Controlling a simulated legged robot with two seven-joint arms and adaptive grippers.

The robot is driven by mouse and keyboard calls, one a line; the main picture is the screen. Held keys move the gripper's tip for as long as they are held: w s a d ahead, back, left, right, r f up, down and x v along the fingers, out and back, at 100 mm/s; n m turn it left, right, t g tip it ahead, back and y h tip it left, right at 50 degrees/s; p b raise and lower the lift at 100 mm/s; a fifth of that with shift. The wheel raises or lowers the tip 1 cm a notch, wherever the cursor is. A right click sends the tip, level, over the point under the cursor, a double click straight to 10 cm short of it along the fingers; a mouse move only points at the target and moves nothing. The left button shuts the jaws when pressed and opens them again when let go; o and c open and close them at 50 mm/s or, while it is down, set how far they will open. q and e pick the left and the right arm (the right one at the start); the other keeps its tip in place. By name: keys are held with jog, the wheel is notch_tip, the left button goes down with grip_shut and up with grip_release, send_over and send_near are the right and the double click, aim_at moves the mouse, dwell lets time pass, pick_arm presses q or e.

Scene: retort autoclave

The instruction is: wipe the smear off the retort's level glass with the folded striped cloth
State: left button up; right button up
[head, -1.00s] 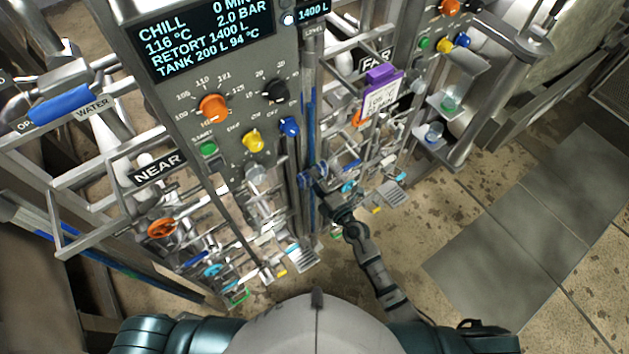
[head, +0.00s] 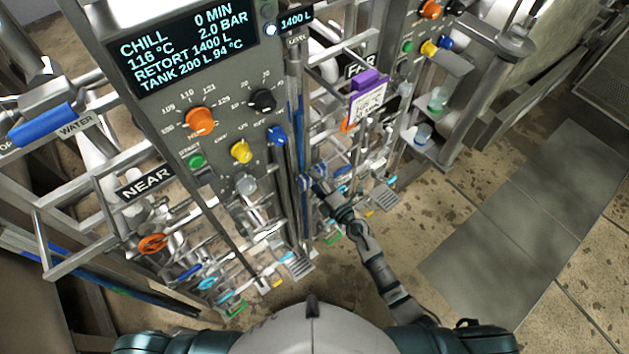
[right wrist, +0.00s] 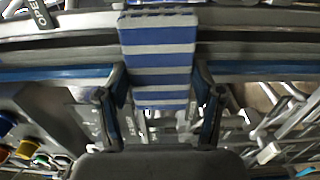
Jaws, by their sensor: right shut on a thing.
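The folded cloth (right wrist: 158,62), striped blue and white, is held between the two fingers of my right gripper (right wrist: 160,108) in the right wrist view. The level glass (head: 297,110) is the narrow upright tube with blue in it, right of the control panel in the head view. In the right wrist view, the level glass (right wrist: 55,73) runs crosswise behind the cloth, which covers its middle. My right gripper (head: 309,184) is low beside the glass in the head view. I cannot tell whether the cloth touches the glass. No smear can be made out. My left gripper is out of view.
The control panel (head: 215,75) with knobs stands left of the glass. Pipe racks marked NEAR (head: 145,184) and FAR (head: 361,66) flank it. A purple-clipped tag (head: 368,100) hangs at the right. Open floor (head: 510,210) lies farther right.

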aim_at(304, 183)
jog(key=shift+s+a+r+p, duration=0.1)
jog(key=shift+s+a+p, duration=0.2)
jog(key=shift+s+a, duration=0.4)
jog(key=shift+s+a+p, duration=0.25)
jog(key=shift+s+a, duration=0.1)
jog(key=shift+a, duration=0.55)
notch_tip(304, 183, up, 3)
jog(key=p, duration=0.3)
jog(key=shift+w+d+f, duration=0.25)
jog(key=shift+d, duration=0.15)
jog(key=shift+s+a, duration=0.25)
jog(key=shift+a, duration=0.15)
